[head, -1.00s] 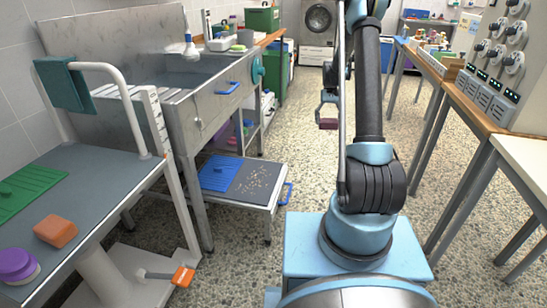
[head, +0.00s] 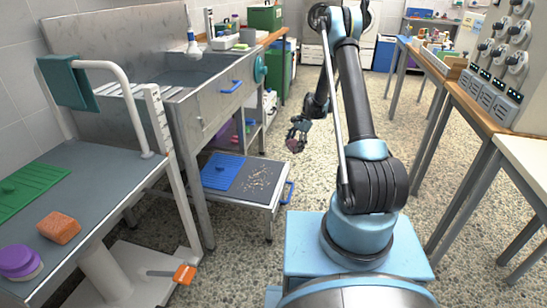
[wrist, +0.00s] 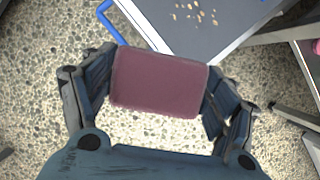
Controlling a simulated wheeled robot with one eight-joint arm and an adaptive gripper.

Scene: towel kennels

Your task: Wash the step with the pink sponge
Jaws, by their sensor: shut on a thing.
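My gripper (head: 296,138) is shut on the pink sponge (wrist: 158,82), a dull pink block held across between the two fingers in the wrist view. In the head view the sponge (head: 294,146) is small and partly hidden by the fingers. The step (head: 255,195) is a low metal platform with a dark grey top, standing by the tub. Pale crumbs (head: 259,177) lie scattered on its bare right part, and a blue ribbed mat (head: 222,171) covers its left part. The sponge is in the air beyond the step's right side, apart from it. The step's corner (wrist: 190,35) shows past the sponge.
A blue handle (head: 288,192) sticks out at the step's right end. The steel tub (head: 205,85) stands behind and left of the step.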

